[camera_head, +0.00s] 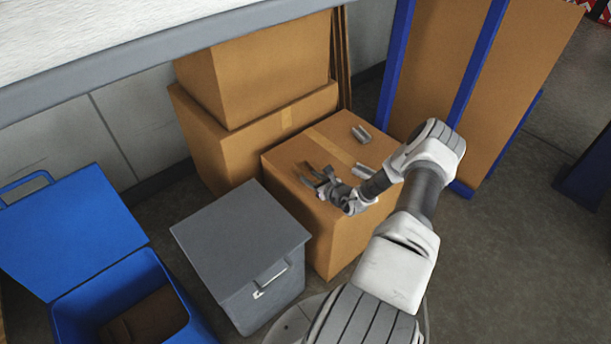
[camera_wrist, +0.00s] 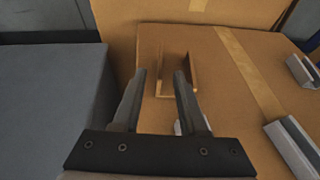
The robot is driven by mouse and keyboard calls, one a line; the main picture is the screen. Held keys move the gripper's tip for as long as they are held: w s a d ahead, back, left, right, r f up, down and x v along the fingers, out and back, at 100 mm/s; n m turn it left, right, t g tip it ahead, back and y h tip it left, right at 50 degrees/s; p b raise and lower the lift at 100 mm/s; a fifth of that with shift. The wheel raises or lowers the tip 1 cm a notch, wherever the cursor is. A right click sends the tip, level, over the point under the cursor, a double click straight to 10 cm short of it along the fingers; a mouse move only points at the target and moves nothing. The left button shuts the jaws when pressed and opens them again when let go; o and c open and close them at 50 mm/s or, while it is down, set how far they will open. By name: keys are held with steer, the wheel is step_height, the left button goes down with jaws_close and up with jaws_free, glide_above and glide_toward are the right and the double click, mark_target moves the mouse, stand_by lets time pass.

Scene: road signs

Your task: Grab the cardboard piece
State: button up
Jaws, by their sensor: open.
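The cardboard piece is a small brown U-shaped channel (camera_wrist: 159,80) lying on top of a large cardboard box (camera_wrist: 220,110). In the wrist view it lies ahead of my gripper (camera_wrist: 160,74), whose right finger overlaps its middle and whose left finger is to its left. My gripper is open with nothing held. In the head view my gripper (camera_head: 319,176) is over the near left part of the box top (camera_head: 300,145). The brown piece blends with the box there and is hard to make out. Whether a finger touches it, I cannot tell.
Grey metal channels (camera_head: 361,134) (camera_wrist: 292,145) lie on the box top to the right. A grey lidded bin (camera_head: 240,235) stands left of the box, an open blue bin (camera_head: 120,300) farther left. Stacked boxes (camera_head: 255,70) stand behind. A blue-framed rack (camera_head: 470,70) is back right.

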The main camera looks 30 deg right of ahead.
mark_target(297, 173)
steer(key=b+x, duration=0.3)
steer(key=x, duration=0.5)
steer(key=shift+w+f, duration=0.1)
steer(key=shift+w, duration=0.75)
jaws_close()
